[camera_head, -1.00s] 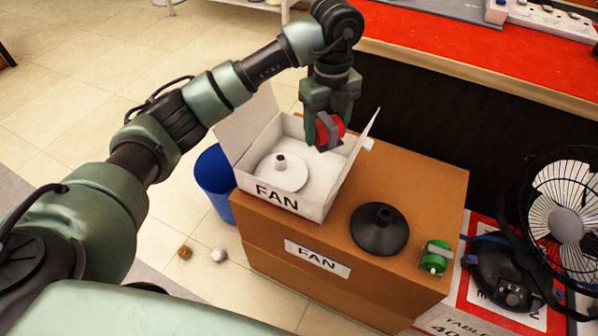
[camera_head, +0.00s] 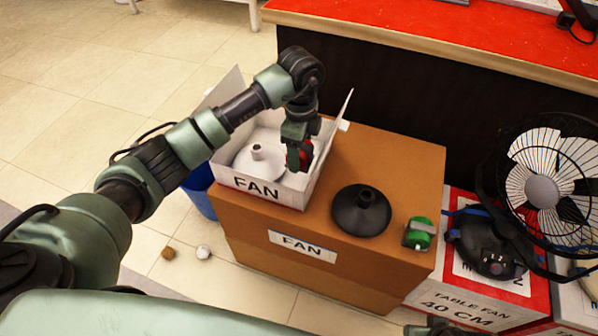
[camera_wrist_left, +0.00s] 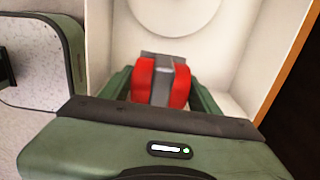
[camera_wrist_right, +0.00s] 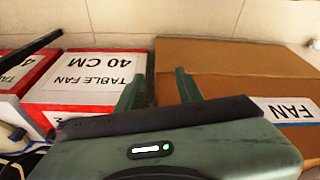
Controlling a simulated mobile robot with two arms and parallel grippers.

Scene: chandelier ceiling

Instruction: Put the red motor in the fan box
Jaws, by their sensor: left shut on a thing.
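The red motor (camera_wrist_left: 145,82) has a grey middle part and sits between the fingers of my left gripper (camera_head: 298,160), which is shut on it. In the head view the red motor (camera_head: 306,153) is partly hidden by the gripper and is low inside the opening of the fan box (camera_head: 258,192). The white fan box is open, with flaps raised, and a white round base (camera_head: 262,165) lies inside at its left. I cannot tell whether the motor touches the box floor. My right gripper (camera_wrist_right: 160,88) is open and empty, facing the cardboard carton and table fan boxes.
The fan box stands on a large brown carton (camera_head: 400,165). A black round base (camera_head: 361,211) and a green motor (camera_head: 419,233) sit on the carton to its right. A fan (camera_head: 543,190) stands on table fan boxes at right. A blue bin (camera_head: 199,192) stands left.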

